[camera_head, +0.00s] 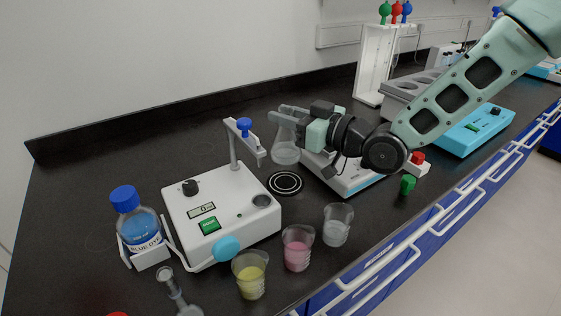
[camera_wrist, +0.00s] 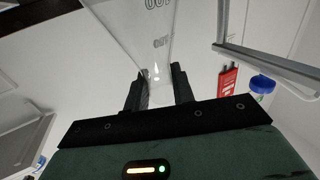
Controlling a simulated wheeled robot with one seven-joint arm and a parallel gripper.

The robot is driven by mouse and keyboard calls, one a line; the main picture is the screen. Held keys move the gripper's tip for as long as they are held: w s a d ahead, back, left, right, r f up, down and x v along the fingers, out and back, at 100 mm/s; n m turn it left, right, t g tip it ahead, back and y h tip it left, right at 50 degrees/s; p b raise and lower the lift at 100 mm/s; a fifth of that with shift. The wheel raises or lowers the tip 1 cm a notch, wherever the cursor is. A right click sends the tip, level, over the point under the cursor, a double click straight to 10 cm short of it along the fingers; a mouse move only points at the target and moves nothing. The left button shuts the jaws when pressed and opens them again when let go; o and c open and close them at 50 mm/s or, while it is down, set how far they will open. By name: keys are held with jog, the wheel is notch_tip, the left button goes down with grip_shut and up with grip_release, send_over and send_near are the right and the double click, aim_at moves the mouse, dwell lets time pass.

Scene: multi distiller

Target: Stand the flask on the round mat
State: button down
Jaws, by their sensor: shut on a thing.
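A clear conical flask (camera_head: 286,152) is held upright in my gripper (camera_head: 283,119). The flask also shows in the wrist view (camera_wrist: 140,32), with its neck between my two fingers (camera_wrist: 159,88). The round mat (camera_head: 285,183) is black with white rings and lies on the dark bench. The flask's base is just above and behind the mat in the head view. I cannot tell exactly how high it hangs. Nothing stands on the mat.
A white device (camera_head: 221,215) with a post stands left of the mat. Cups with yellow (camera_head: 250,275), pink (camera_head: 298,249) and clear (camera_head: 337,225) contents stand in front. A blue dye bottle (camera_head: 136,222) is far left. Another white device (camera_head: 349,178) is right of the mat.

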aim_at(286, 144)
jog(key=shift+f, duration=3.6)
jog(key=shift+f, duration=0.15)
jog(key=c, duration=1.2)
grip_release()
jog(key=shift+r, duration=0.25)
jog(key=b+v, duration=0.1)
jog(key=v, duration=1.1)
jog(key=shift+f, duration=0.1)
